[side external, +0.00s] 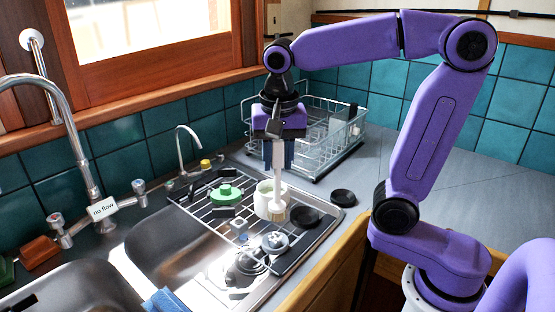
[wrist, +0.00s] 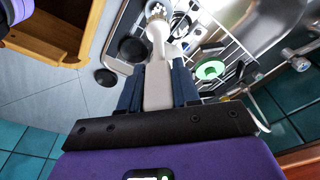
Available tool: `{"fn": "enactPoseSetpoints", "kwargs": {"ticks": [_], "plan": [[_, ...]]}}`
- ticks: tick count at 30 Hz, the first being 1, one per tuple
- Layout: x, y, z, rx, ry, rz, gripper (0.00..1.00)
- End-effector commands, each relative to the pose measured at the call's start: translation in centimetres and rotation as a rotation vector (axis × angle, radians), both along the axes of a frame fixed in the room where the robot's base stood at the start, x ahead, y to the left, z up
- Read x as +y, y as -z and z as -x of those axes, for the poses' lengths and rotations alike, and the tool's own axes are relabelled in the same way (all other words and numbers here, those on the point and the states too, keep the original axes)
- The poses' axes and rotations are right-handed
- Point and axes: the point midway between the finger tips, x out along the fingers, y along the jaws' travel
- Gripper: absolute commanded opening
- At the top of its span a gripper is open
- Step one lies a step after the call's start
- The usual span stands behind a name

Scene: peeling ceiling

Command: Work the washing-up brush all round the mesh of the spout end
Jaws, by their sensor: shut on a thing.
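My gripper (side external: 279,152) is shut on the handle of a white washing-up brush (side external: 278,175), which hangs bristles down over the rack on the sink. The handle also shows between the fingers in the wrist view (wrist: 158,88). The pale bristle head (side external: 277,210) is beside a cream cup (side external: 264,190); I cannot tell if they touch. It shows near the top in the wrist view (wrist: 157,28). I cannot tell which is the spout end; no mesh is clear.
A green round item (side external: 226,193) sits on the wire rack (side external: 190,203). A black dish (side external: 304,216) stands right of the brush, and a black disc (side external: 343,197) on the counter. A wire dish basket (side external: 335,140) stands behind. A tall tap (side external: 75,130) carries a "no flow" tag.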

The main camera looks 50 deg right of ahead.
Motion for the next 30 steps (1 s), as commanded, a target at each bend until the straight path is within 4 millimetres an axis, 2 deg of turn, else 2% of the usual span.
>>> {"fn": "enactPoseSetpoints", "kwargs": {"ticks": [5, 16, 27, 28, 30], "plan": [[0.0, 0.7, 0.0, 0.0, 0.0, 0.001, 0.0], [0.1, 4.3, 0.1, 0.0, -0.002, 0.004, 0.0], [0.1, 4.8, 0.1, -0.003, 0.0, 0.003, 0.0], [0.1, 4.8, 0.1, -0.003, 0.0, 0.003, 0.28], [0.1, 4.8, 0.1, -0.003, 0.0, 0.003, 0.05]]}}
